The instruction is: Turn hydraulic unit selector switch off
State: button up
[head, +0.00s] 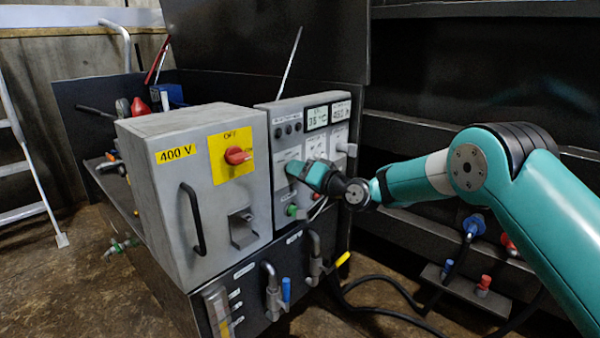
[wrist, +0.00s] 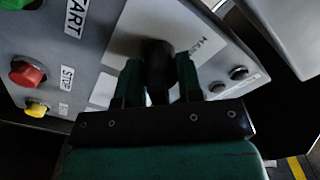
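A dark selector knob (wrist: 158,62) sits on a light plate of the grey control panel in the wrist view, beside a label too blurred to read fully. My gripper (wrist: 158,84) has one green finger on each side of this knob. Whether the fingers press on it is too dark to tell. The knob's pointing direction is also unclear. In the head view my gripper (head: 297,168) is at the front of the control panel (head: 285,205) and hides the knob.
A grey 400 V box (head: 168,205) with a red switch (head: 238,155) stands left of the panel. A red button (wrist: 27,73) and a yellow one (wrist: 36,108) are near the knob. Valve handles (head: 272,290) are below. Cables (head: 385,285) lie on the right.

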jog(key=n+b, duration=0.3)
jog(key=n, duration=0.1)
jog(key=shift+f+b, duration=0.15)
jog(key=shift+b, duration=0.15)
jog(key=n+b, duration=0.3)
jog(key=n, duration=0.1)
jog(key=shift+n, duration=0.3)
dwell(0.4)
jog(key=o, duration=0.6)
jog(key=shift+d+r, duration=0.1)
jog(key=shift+r, duration=0.1)
jog(key=shift+c, duration=0.2)
